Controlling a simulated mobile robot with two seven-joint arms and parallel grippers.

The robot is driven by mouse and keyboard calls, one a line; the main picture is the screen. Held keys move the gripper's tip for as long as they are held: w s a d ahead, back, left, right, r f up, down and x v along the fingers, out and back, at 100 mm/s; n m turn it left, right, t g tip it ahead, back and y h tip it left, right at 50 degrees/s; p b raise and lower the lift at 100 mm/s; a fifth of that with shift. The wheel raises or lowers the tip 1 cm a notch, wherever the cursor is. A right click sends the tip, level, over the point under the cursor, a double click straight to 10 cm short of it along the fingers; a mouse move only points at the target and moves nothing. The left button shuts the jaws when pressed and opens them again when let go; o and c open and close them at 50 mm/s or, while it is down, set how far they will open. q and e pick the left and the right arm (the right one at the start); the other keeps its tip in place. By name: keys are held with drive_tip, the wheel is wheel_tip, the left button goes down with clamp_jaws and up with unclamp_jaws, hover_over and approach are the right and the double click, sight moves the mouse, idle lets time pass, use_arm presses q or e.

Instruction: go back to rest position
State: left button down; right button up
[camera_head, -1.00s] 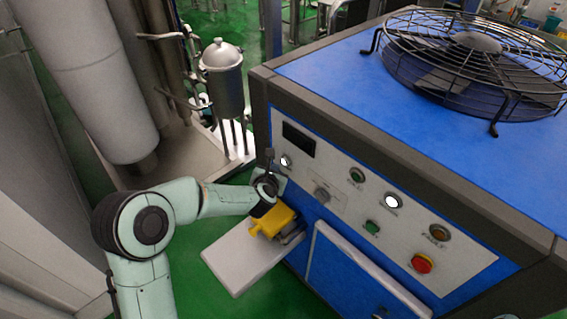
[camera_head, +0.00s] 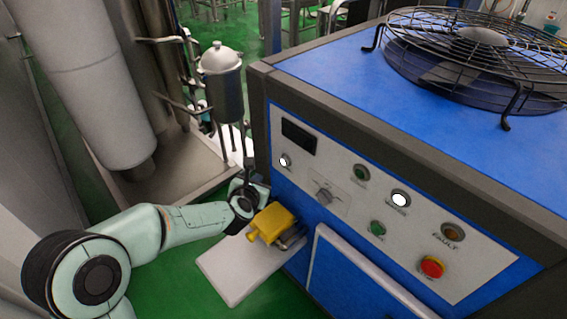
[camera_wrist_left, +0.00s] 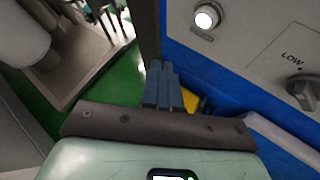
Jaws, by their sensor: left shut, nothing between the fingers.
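My left arm comes in from the left in the head view. Its gripper (camera_head: 254,180) is beside the left edge of the blue machine's control panel (camera_head: 345,200), just above and behind a yellow part (camera_head: 272,222). In the left wrist view the gripper's blue-grey fingers (camera_wrist_left: 163,84) are together with nothing between them. The panel's lit white button (camera_wrist_left: 207,17) and a knob marked LOW (camera_wrist_left: 303,92) show to the right there. My right gripper is not in view.
The blue machine (camera_head: 330,70) with a black fan guard (camera_head: 480,60) fills the right side. A pale shelf (camera_head: 245,265) juts out under the yellow part. A steel vessel (camera_head: 224,90) stands behind, left of the machine. Green floor shows between.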

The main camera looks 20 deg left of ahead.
use_arm(q)
drive_tip(key=s+d+f+m+g+h+p, duration=0.1)
drive_tip(key=s+d+f+m+g, duration=0.15)
drive_tip(key=f+m, duration=0.35)
drive_tip(key=s+d+f+m+g+h+p, duration=0.15)
drive_tip(key=s+f+m, duration=0.25)
drive_tip(key=f, duration=0.4)
drive_tip(key=s+d+f+m+g+h+p, duration=0.1)
drive_tip(key=s+d+f+m+g+p, duration=0.15)
drive_tip(key=f+m, duration=0.35)
drive_tip(key=s+d+f+m+g+h+p, duration=0.1)
drive_tip(key=s+d+f+m+g, duration=0.1)
drive_tip(key=s+m, duration=0.3)
drive_tip(key=s+d+f+m+g+h+p, duration=0.1)
drive_tip(key=s+d+f+m, duration=0.4)
drive_tip(key=s, duration=0.6)
drive_tip(key=s+d+f+m+g+h, duration=0.1)
drive_tip(key=s+d+f+m+g, duration=0.2)
drive_tip(key=s+m, duration=0.3)
drive_tip(key=s+d+f, duration=0.1)
drive_tip(key=s, duration=0.2)
drive_tip(key=shift+d+p, duration=0.15)
drive_tip(key=shift+p, duration=0.25)
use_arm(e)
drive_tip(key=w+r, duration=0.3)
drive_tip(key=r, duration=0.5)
